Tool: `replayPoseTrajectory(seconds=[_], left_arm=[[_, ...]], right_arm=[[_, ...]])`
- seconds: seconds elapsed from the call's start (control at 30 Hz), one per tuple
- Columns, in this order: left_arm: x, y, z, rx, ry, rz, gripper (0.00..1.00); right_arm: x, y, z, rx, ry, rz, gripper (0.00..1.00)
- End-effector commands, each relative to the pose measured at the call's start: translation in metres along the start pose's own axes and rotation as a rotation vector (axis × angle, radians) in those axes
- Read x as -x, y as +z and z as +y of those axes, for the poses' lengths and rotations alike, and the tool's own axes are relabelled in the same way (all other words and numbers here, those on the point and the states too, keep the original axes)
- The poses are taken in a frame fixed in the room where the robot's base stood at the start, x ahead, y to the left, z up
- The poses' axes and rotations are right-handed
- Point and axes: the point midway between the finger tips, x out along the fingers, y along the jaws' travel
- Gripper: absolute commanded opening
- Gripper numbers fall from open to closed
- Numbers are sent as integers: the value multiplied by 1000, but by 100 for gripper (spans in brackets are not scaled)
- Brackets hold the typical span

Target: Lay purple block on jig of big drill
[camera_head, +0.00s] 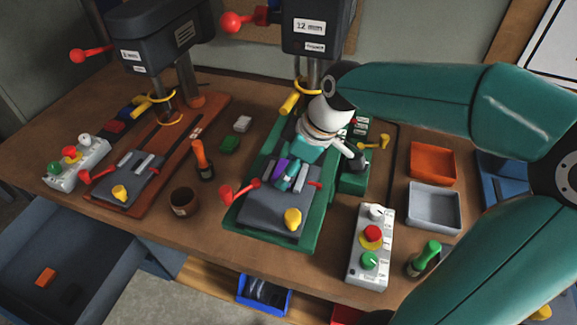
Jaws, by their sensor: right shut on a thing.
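My right gripper (285,180) reaches in from the right over the green-based drill. It is shut on the purple block (281,167), which shows in part beside the fingers. The block is at the back part of the grey jig (262,211); I cannot tell whether it touches the jig. The jig has light metal bars, a red lever at left and a yellow knob (292,219) at front. The drill head (318,20) above carries a "12 mm" label. My left gripper is not in view.
A second drill (155,35) with a red base stands at left. A control box (369,247) with buttons, an orange tray (433,163) and a grey tray (434,207) are at right. A brown cup (184,201) and an orange-handled tool (202,160) stand between the drills.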

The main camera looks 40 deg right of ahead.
Motion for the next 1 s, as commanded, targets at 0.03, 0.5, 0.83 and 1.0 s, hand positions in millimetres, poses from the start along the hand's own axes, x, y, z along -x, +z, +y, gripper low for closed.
replayPoseTrajectory(seconds=[0.03,0.5,0.83,1.0], left_arm=[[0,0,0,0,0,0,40],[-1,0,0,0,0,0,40],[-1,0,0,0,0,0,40],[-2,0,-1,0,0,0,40]], right_arm=[[0,0,0,0,1,1,22],[-1,0,0,-1,0,0,87],[14,-1,1,-1,3,3,87],[45,-1,1,0,5,5,87]])
